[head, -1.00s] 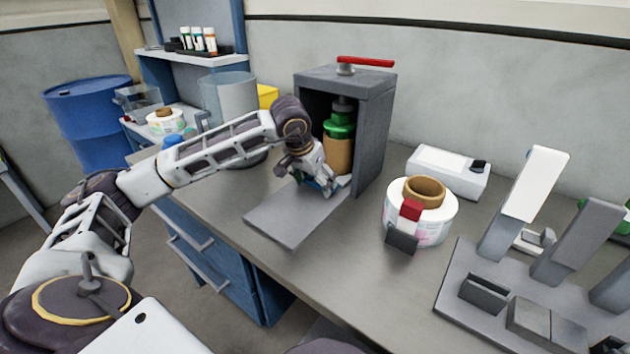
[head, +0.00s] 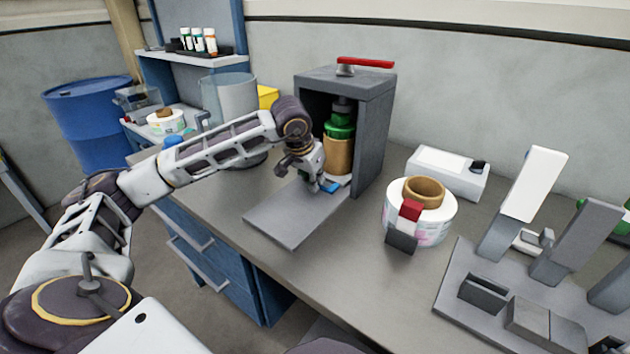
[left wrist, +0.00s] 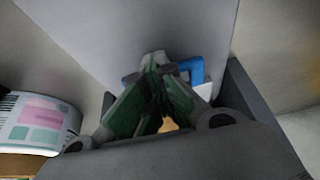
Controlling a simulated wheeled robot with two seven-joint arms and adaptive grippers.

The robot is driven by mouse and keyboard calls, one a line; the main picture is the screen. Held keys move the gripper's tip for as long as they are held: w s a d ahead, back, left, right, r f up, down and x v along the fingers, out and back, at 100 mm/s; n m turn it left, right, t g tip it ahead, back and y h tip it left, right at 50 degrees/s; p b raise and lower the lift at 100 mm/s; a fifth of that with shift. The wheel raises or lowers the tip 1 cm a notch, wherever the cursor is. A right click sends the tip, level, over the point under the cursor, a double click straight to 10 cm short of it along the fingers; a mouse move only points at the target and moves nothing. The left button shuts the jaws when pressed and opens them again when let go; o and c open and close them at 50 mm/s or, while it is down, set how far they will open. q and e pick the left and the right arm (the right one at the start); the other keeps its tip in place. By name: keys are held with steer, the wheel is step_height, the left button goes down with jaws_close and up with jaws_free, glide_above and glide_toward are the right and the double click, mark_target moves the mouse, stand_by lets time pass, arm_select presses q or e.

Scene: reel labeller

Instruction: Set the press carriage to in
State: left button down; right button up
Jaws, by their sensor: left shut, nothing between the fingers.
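The press (head: 372,140) is a grey open-fronted box with a red lever (head: 366,62) on top. Inside it a green and dark plunger (head: 341,118) stands over a brown core (head: 338,155) on a white base, the press carriage (head: 342,181), at the opening. A blue tab (head: 329,187) is at the front of the carriage, over the grey plate (head: 290,217). My left gripper (head: 320,186) is shut and empty, pointing down beside the blue tab. In the left wrist view the blue tab (left wrist: 192,69) shows just behind the fingertips (left wrist: 155,62); I cannot tell if they touch.
A white label reel (head: 397,212) with a brown core and a red-and-grey block stand right of the press. A white device (head: 447,172) and a grey stand (head: 490,285) are further right. A clear cylinder (head: 232,105) stands behind my left arm.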

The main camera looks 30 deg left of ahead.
arm_select(q)
steer(key=shift+w+f, duration=0.1)
steer(key=shift+w, duration=0.2)
steer(key=c, duration=2.2)
jaws_free()
steer(key=shift+w+f, duration=0.1)
steer(key=shift+w, duration=0.2)
steer(key=o, duration=0.8)
steer(key=shift+s, duration=0.1)
steer(key=shift+c, duration=0.2)
steer(key=o, duration=1.4)
steer(key=shift+w, duration=0.2)
steer(key=shift+o, duration=0.2)
steer(key=shift+s+r, duration=0.1)
steer(key=shift+r, duration=0.15)
steer(key=v, duration=1.1)
steer(key=shift+r, duration=0.3)
